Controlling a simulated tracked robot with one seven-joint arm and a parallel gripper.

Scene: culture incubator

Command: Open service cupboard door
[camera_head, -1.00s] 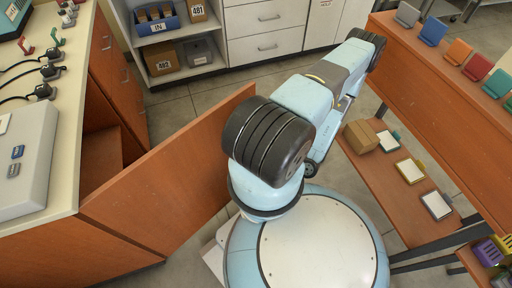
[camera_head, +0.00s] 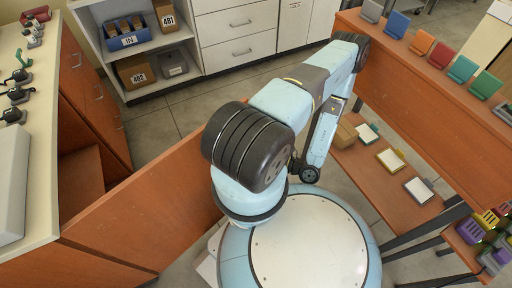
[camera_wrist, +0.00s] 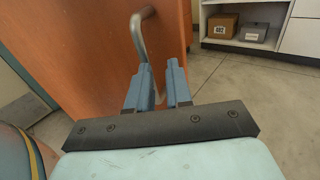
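The service cupboard door (camera_head: 150,205) is a wood-coloured panel, standing swung well out from the counter cabinet in the head view. The cupboard opening (camera_head: 80,180) shows beside it. In the wrist view the door (camera_wrist: 90,60) fills the left and centre, with its curved metal handle (camera_wrist: 138,38) upright on it. My gripper (camera_wrist: 160,68) has two blue fingers spread apart close to the door face. The handle passes behind the left finger, and its lower end shows in the gap between the fingers. I see no clamping on it. In the head view my arm hides the gripper.
A shelf unit with a blue bin (camera_head: 127,38) and boxes stands at the back beside white drawers (camera_head: 236,25). A wooden bench (camera_head: 440,85) with coloured holders stands right of my arm. Grey floor (camera_head: 165,128) is clear between door and shelf.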

